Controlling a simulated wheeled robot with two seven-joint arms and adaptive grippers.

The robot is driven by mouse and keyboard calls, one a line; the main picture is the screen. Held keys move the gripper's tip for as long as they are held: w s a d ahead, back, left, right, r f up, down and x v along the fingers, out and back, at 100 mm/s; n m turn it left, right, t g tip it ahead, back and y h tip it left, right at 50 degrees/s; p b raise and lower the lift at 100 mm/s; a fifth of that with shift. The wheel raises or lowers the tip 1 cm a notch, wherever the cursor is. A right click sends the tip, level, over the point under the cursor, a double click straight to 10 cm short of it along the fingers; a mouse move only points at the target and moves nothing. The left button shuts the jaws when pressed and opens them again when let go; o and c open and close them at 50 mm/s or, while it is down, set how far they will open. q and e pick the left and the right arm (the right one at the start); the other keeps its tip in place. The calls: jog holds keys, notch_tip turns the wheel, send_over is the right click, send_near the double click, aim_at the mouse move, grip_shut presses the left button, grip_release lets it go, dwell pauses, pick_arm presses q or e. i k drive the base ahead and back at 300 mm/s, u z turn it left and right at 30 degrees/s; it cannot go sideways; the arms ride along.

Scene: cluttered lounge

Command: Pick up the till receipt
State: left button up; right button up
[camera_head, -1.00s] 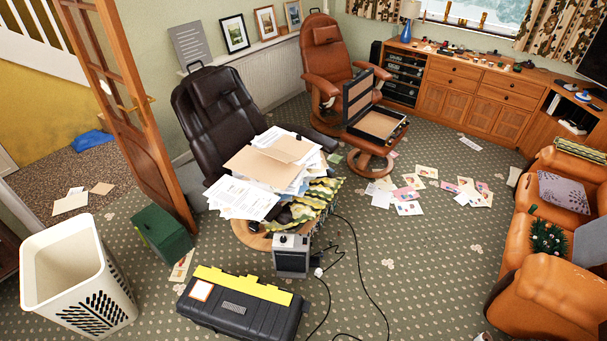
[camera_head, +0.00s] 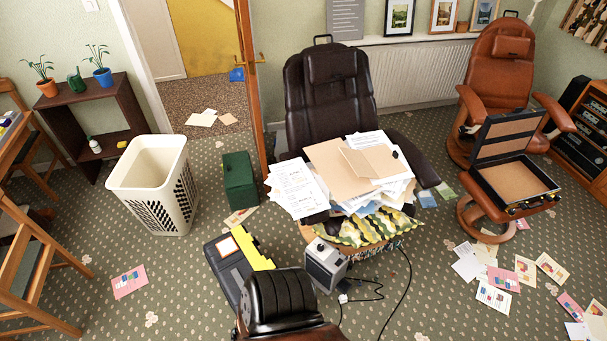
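I cannot single out a till receipt among the many papers in view. A heap of papers (camera_head: 296,187) with brown folders (camera_head: 340,165) lies on the dark leather recliner (camera_head: 330,100) in the middle. Loose cards and sheets (camera_head: 497,298) lie on the carpet at the right. A pink card (camera_head: 129,282) lies on the carpet at the lower left. More papers (camera_head: 201,119) lie on the brown floor through the doorway. Neither of my grippers is in view.
A white basket (camera_head: 150,185), green box (camera_head: 239,181), black toolbox (camera_head: 227,268) and small heater (camera_head: 324,264) with trailing cable stand on the carpet. A dark padded seat-like object (camera_head: 280,300) blocks the bottom centre. An open briefcase (camera_head: 515,180) rests on a footstool. Carpet at lower left is partly clear.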

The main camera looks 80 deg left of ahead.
aim_at(294, 173)
jog(key=u, duration=0.65)
jog(key=i, duration=1)
jog(key=u, duration=1)
